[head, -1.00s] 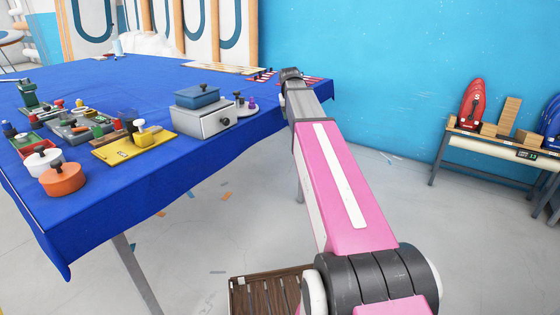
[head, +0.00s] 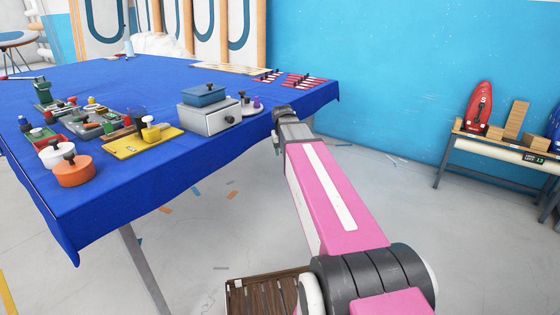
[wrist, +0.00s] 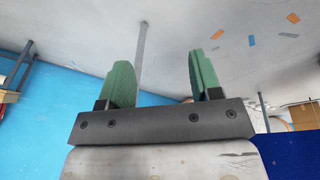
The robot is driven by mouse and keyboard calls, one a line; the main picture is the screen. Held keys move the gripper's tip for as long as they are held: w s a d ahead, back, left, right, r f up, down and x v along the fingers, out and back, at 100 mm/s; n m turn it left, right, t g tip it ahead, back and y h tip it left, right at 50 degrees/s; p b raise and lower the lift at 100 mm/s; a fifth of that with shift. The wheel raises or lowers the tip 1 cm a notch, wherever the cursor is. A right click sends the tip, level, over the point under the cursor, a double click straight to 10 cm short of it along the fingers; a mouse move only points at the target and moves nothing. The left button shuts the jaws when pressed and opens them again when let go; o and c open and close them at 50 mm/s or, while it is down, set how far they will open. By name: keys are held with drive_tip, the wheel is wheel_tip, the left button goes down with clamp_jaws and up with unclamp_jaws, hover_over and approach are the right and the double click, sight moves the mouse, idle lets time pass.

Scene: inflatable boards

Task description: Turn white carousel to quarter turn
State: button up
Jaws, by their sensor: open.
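The fingers are hardly visible there. The carousel is not in the wrist view.
A yellow board (head: 138,144) with a white knob, a grey drawer box (head: 211,119) with a blue box (head: 204,94) on top, and several small parts stand on the blue table (head: 120,207). Floor in front of the table is mostly clear. A side bench (head: 490,146) stands right.

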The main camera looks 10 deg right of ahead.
drive_tip(key=shift+s+a+f, duration=0.45)
drive_tip(key=shift+s+f, duration=0.25)
drive_tip(key=shift+s+a+f, duration=0.4)
drive_tip(key=shift+s+f, duration=0.25)
